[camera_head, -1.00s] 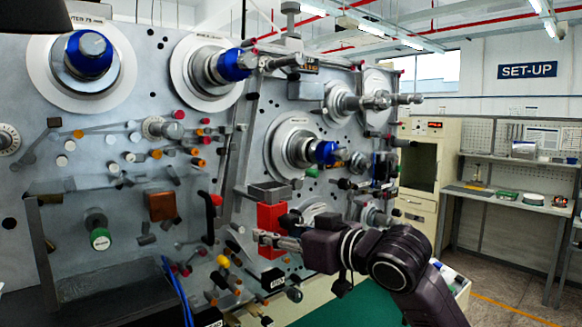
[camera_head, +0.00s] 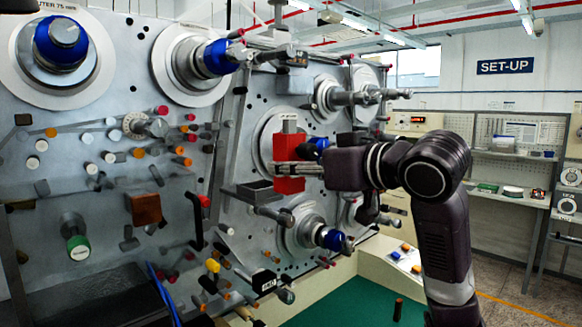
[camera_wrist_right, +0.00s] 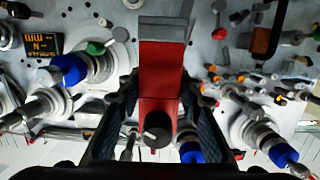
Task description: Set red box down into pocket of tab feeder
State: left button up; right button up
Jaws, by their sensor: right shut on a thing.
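The red box (camera_head: 289,178) is upright, with a grey piece at its top, in front of the machine panel. My right gripper (camera_head: 296,169) is shut on it from the right, around its middle. In the right wrist view the red box (camera_wrist_right: 160,75) stands between the two dark fingers. The tab feeder's pocket (camera_head: 254,191), a grey open-topped tray on the panel, is just left of and below the box. The box appears apart from it, though depth is hard to judge. My left gripper is not in view.
Spindles with blue hubs surround the area, one (camera_head: 330,237) below right of the box. A black lever (camera_head: 197,222) and several coloured pegs stick out left of the pocket. A brown block (camera_head: 145,208) is further left. A green surface (camera_head: 345,300) lies below.

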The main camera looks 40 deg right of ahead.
jog(key=shift+w+r+p, duration=0.1)
jog(key=shift+w+p, duration=0.35)
jog(key=shift+w, duration=0.25)
jog(key=shift+w+a+p, duration=0.2)
jog(key=shift+w+p, duration=0.7)
jog(key=shift+w, duration=0.95)
jog(key=shift+w+a+p, duration=0.15)
jog(key=shift+w+p, duration=0.7)
jog(key=shift+w, duration=1)
jog(key=shift+f+b, duration=0.75)
jog(key=shift+f, duration=0.25)
jog(key=o, duration=0.9)
jog(key=shift+o, duration=0.2)
jog(key=shift+f, duration=0.1)
